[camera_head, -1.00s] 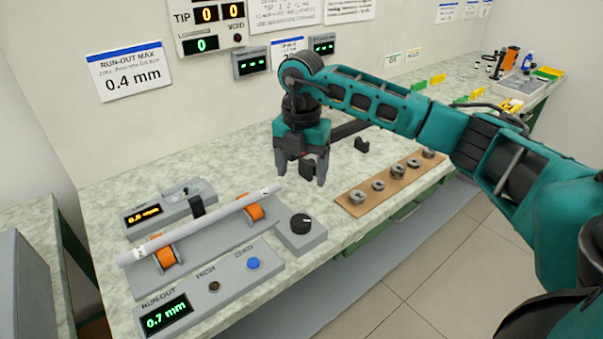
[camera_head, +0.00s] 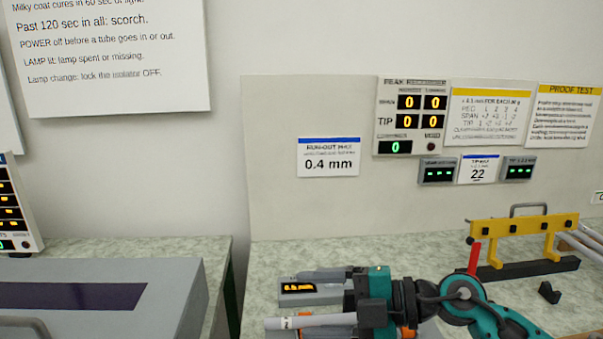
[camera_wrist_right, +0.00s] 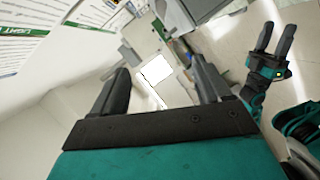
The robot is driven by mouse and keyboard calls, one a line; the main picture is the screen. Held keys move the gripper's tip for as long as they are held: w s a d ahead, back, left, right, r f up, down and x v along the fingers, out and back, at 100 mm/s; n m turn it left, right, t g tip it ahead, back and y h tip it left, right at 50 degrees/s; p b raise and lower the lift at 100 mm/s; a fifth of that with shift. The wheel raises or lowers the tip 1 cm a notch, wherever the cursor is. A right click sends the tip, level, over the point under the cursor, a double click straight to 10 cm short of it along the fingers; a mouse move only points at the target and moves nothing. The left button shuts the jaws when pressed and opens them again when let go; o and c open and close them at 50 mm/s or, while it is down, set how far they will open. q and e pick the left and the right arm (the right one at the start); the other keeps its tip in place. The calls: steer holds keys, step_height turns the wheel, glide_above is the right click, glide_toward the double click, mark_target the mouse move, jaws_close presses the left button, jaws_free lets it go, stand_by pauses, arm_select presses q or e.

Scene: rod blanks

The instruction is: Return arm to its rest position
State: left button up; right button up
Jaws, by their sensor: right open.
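My right arm (camera_head: 465,300) comes in along the bottom of the head view, bent at a teal elbow joint. Its gripper (camera_head: 352,290) points left, low in the picture, in front of the run-out gauge and partly over it in view. In the right wrist view my right gripper (camera_wrist_right: 160,66) has its two dark fingers wide apart, with nothing between them. My left gripper (camera_wrist_right: 274,40) shows at the right of that view, with its two fingers apart and empty. The pale rod (camera_head: 312,322) lies at the bottom of the head view, partly hidden by my right arm.
A gauge box with an orange display (camera_head: 298,288) stands behind the rod. A yellow frame (camera_head: 525,228) on a dark base and a small black block (camera_head: 549,292) stand at the right. A grey case (camera_head: 170,280) is at the left.

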steer(key=w+d+r+m+t, duration=0.1)
steer(key=d+r+m+t, duration=0.15)
steer(key=m+t, duration=0.4)
steer(key=w+d+r+m+t, duration=0.1)
steer(key=r+m+t, duration=0.3)
steer(key=m+t, duration=0.25)
steer(key=s+d+f+m+h, duration=0.2)
steer(key=d+f+m+h, duration=0.9)
steer(key=h, duration=0.4)
steer(key=s+d+f+m+g, duration=0.1)
steer(key=s+d+f+g, duration=0.1)
steer(key=s+f+g, duration=0.7)
steer(key=s+d+f+m+g, duration=0.25)
steer(key=s+f, duration=0.25)
steer(key=s, duration=0.7)
steer(key=w+a+f+n+t+y, duration=0.1)
steer(key=w+a+f+t, duration=0.3)
steer(key=f, duration=0.5)
steer(key=w+t, duration=0.2)
steer(key=shift+w+f+y, duration=0.25)
steer(key=shift+w+y, duration=0.05)
steer(key=shift+y, duration=0.1)
